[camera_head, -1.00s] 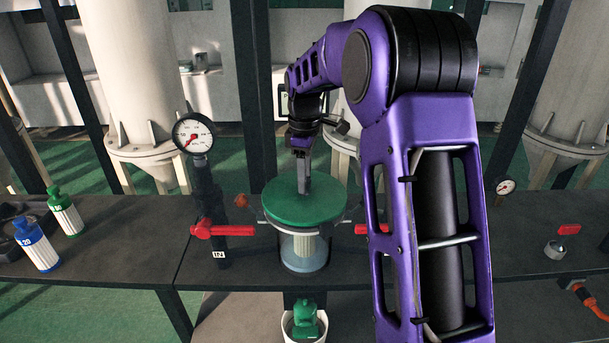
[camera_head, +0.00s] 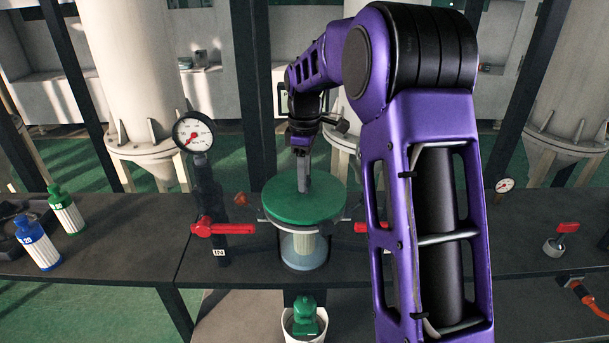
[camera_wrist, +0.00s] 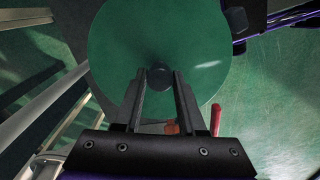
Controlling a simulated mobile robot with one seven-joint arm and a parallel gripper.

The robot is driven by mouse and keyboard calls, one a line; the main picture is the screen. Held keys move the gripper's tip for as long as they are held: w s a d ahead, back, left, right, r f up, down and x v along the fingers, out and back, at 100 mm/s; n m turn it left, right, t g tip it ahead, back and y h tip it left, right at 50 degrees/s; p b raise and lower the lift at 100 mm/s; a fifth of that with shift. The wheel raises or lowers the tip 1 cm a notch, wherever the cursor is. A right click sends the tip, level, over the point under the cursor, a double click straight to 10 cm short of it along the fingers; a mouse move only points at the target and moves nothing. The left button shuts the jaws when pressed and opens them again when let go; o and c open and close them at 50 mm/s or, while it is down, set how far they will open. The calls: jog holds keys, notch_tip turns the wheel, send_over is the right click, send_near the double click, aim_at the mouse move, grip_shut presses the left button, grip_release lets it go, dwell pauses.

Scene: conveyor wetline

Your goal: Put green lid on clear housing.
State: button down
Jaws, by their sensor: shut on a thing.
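The green lid (camera_head: 304,203) is a wide round disc, lying about level over the top of the clear housing (camera_head: 304,250). The housing stands on the dark bench with a pale ribbed cartridge inside. My gripper (camera_head: 304,186) points down at the lid's middle and is shut on its dark centre knob. In the wrist view the lid (camera_wrist: 115,50) fills the upper middle, and my gripper's fingers (camera_wrist: 160,82) close on the knob.
Red-handled valves (camera_head: 222,228) flank the housing. A pressure gauge (camera_head: 194,133) stands at left on a dark post. A white bucket (camera_head: 303,325) holding a green item is below in front.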

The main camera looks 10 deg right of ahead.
jog(key=shift+f+b, duration=0.35)
jog(key=shift+f, duration=0.3)
jog(key=shift+c, duration=2)
grip_release()
jog(key=shift+f, duration=0.1)
notch_tip(320, 180, up, 18)
jog(key=p, duration=0.3)
jog(key=shift+f, duration=0.25)
jog(key=shift+r, duration=0.1)
